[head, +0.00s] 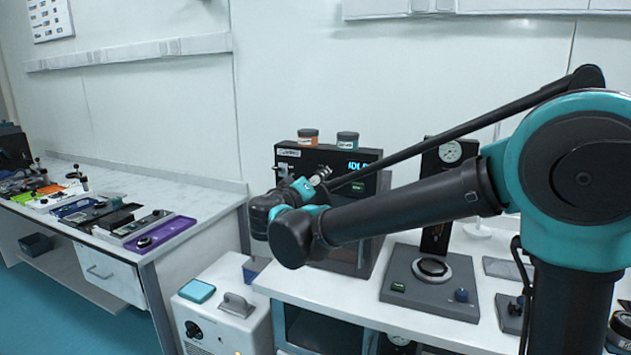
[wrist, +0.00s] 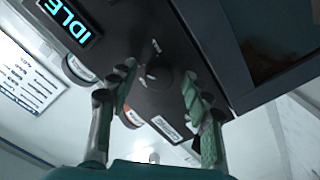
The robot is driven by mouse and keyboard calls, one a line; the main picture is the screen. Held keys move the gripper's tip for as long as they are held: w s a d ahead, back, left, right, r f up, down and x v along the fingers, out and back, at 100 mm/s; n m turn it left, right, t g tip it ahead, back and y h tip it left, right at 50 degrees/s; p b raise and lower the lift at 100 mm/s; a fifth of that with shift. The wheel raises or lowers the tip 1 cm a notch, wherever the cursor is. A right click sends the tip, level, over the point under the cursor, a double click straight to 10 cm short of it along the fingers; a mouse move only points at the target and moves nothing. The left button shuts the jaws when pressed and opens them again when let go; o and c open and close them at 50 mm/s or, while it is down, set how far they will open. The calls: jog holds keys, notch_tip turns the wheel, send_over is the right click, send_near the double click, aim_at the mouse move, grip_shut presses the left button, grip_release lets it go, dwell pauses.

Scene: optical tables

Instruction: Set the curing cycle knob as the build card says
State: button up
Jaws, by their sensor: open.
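The curing unit is a black box (head: 290,155) with a lit IDLE display (head: 357,166) on its front, seen in the head view on the right-hand bench. In the wrist view, the display (wrist: 70,20) is at upper left and the dark round knob (wrist: 158,76) is on the black panel, with small light marks around it. My gripper (wrist: 157,80) is open, its green-padded fingers on either side of the knob; I cannot tell whether they touch it. In the head view my gripper (head: 321,177) is at the panel and hides the knob. I cannot identify the build card.
Orange (head: 308,136) and teal-lidded (head: 347,139) jars stand on the unit. A grey device with a round dial (head: 433,268) and a gauge stand (head: 451,152) are to the right. A printed sheet (head: 48,19) hangs at upper left. The left bench (head: 190,185) holds several trays.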

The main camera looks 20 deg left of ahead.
grip_shut()
jog(key=shift+n, duration=0.3)
jog(key=n, duration=1.1)
jog(key=shift+r, duration=0.1)
jog(key=shift+n, duration=0.3)
dwell(0.5)
grip_release()
